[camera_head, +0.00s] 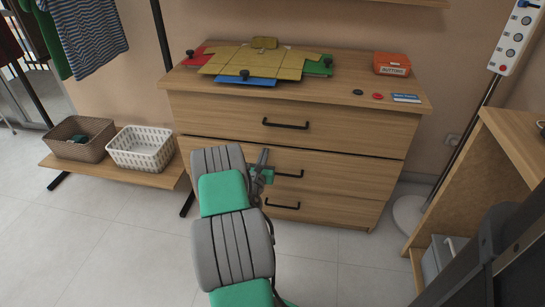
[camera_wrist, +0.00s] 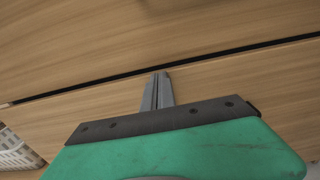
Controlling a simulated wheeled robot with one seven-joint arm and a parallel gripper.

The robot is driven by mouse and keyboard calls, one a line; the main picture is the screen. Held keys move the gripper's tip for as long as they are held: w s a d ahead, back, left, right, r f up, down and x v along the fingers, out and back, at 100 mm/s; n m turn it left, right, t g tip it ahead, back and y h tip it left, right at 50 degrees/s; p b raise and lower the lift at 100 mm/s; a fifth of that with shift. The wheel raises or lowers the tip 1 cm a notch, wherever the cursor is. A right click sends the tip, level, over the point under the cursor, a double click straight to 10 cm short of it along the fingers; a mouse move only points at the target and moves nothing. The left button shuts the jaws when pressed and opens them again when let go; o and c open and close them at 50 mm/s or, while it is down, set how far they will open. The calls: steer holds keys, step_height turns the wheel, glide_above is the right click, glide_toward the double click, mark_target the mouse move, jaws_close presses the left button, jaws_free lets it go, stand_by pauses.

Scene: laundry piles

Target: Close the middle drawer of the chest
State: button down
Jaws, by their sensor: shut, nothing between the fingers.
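The wooden chest (camera_head: 420,100) has three stacked drawers with black bar handles. The middle drawer (camera_head: 345,178) looks flush or nearly flush with the drawers above and below; a small gap cannot be ruled out. Its handle (camera_head: 289,174) is partly hidden by my gripper (camera_head: 264,154). My gripper is shut and empty, at the middle drawer's front, left of the handle. In the wrist view its fingertips (camera_wrist: 161,75) point at the wooden front, just below a dark seam between drawers. Whether they touch the wood cannot be told.
The chest top holds a folding board (camera_head: 255,62), an orange box (camera_head: 391,64) and small discs. Two baskets (camera_head: 140,148) sit on a low shelf at left. A wooden cabinet (camera_head: 460,180) and a pole base stand at right. The floor in front is clear.

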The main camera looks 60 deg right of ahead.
steer(key=shift+w+a, duration=0.2)
steer(key=shift+w, duration=0.1)
steer(key=b+v, duration=0.1)
steer(key=v, duration=1.3)
steer(key=w+a+r+m+g+y+p, duration=0.2)
steer(key=w+r+m+g+p, duration=0.15)
steer(key=r+m+p, duration=1.05)
steer(key=w+a+r+m+t+y+p, duration=0.25)
steer(key=w+a+r+y+p, duration=0.3)
steer(key=a+r, duration=0.4)
steer(key=a+r+m+y+p, duration=0.25)
steer(key=a+r+p, duration=0.3)
steer(key=a, duration=0.35)
steer(key=a+r+m+y+p, duration=0.1)
steer(key=a+r+y+p, duration=0.25)
steer(key=a+r, duration=0.45)
steer(key=s+a+r+y+p, duration=0.2)
steer(key=s+a+r+p, duration=0.1)
steer(key=a, duration=0.5)
steer(key=s+a+r+m+g+y+p, duration=0.1)
steer(key=s+a+r+y+p, duration=0.1)
steer(key=a+r, duration=0.4)
steer(key=s+a+p, duration=0.1)
steer(key=s+a, duration=0.1)
steer(key=shift+s+r+p, duration=0.25)
steer(key=shift+p, duration=0.05)
steer(key=shift+a, duration=0.1)
